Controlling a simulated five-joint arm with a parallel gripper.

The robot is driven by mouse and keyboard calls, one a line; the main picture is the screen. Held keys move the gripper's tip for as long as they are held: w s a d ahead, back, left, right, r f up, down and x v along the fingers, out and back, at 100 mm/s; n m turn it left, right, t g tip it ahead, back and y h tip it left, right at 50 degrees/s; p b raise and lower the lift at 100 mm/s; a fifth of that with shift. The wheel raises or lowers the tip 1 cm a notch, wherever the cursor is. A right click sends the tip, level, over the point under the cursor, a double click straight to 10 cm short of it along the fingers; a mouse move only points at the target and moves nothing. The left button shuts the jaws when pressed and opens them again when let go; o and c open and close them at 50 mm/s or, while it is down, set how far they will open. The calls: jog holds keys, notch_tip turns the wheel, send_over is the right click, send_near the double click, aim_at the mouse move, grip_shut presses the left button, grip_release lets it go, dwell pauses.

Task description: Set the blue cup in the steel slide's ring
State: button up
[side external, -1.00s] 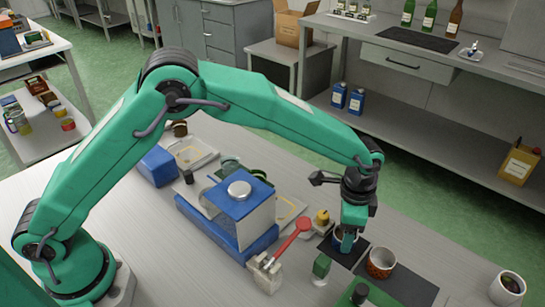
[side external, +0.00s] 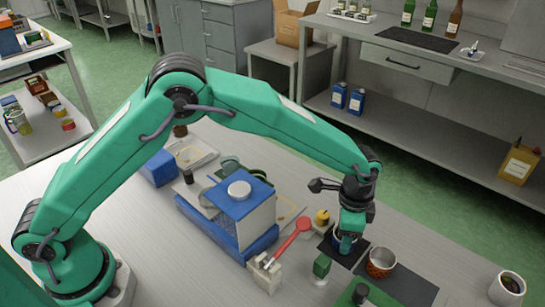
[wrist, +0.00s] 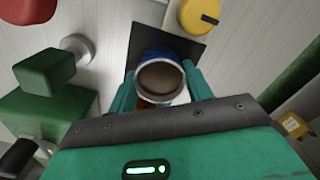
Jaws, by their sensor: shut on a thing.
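The blue cup (side external: 342,245) is at the front right of the bench, under my gripper, over a dark mat (side external: 330,243). In the wrist view the cup (wrist: 154,53) is upright between my two green fingers, with a pale rim and a brownish inside. My gripper (wrist: 160,88) is shut on it, one finger on each side. In the side view my gripper (side external: 348,240) points down and hides much of the cup. I cannot tell whether the cup touches the mat. I cannot clearly make out the steel slide's ring.
An orange-brown cup (side external: 381,262) stands close on the right. A yellow knob (side external: 322,217), a red paddle (side external: 305,224) and a green block (side external: 321,265) are close on the left. A blue and white machine (side external: 240,208) stands farther left. A white mug (side external: 507,288) is at far right.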

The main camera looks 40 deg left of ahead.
jog(key=shift+r, duration=0.2)
dwell(0.4)
notch_tip(320, 180, up, 6)
jog(key=shift+r, duration=0.15)
dwell(0.6)
jog(key=shift+r, duration=0.15)
